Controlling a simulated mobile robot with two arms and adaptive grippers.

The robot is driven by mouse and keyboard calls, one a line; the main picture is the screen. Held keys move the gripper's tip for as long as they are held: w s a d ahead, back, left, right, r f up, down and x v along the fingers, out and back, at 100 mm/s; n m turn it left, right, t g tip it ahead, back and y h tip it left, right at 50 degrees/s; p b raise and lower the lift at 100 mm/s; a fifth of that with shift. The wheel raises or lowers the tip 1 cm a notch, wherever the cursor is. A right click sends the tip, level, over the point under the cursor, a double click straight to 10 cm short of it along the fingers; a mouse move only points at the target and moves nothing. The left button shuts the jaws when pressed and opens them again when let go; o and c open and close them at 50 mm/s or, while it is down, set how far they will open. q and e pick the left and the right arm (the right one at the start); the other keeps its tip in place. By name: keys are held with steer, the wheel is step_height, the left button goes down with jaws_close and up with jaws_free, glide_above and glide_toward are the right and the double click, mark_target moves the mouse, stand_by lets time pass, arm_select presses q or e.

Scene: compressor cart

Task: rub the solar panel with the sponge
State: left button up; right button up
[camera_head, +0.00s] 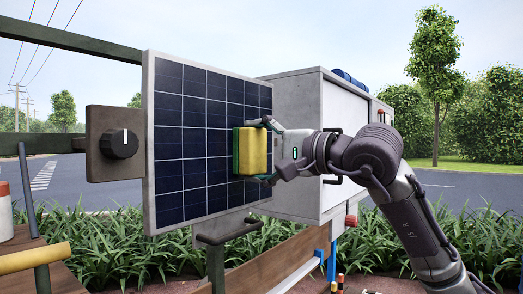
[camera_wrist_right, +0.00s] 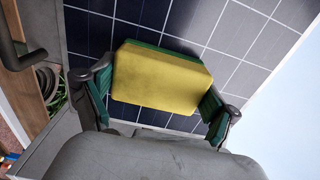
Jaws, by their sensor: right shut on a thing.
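The solar panel (camera_head: 197,135) is a dark blue gridded panel in a grey frame, standing upright in the middle of the head view. It also fills the back of the right wrist view (camera_wrist_right: 195,22). The sponge (camera_head: 252,153) is yellow with a green layer on its panel side. My right gripper (camera_head: 268,151) is shut on the sponge, one finger above and one below it. The green side is at the panel's right half and looks to touch it, though the contact is hidden. In the right wrist view the sponge (camera_wrist_right: 160,78) sits between both fingers. My left gripper is not in view.
A box with a black knob (camera_head: 119,144) is left of the panel. A grey cabinet (camera_head: 298,142) stands behind it at right. A dark handle bar (camera_head: 228,232) is below the panel. A yellow roll (camera_head: 35,257) and a white container (camera_head: 5,211) are at the left edge.

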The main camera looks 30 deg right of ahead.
mark_target(209, 152)
steer(key=shift+s+a+p, duration=0.1)
steer(key=shift+s+a, duration=0.35)
steer(key=shift+a, duration=0.85)
steer(key=shift+s+a+p, duration=0.15)
steer(key=shift+s+a, duration=0.25)
steer(key=shift+a, duration=0.85)
steer(key=shift+s+a+p, duration=0.1)
steer(key=shift+s+a, duration=0.35)
steer(key=shift+a, duration=0.85)
steer(key=shift+d, duration=0.1)
steer(key=shift+b+v, duration=0.35)
steer(key=shift+v, duration=0.55)
steer(key=shift+b+v, duration=0.35)
steer(key=shift+v, duration=1.7)
steer(key=v, duration=0.3)
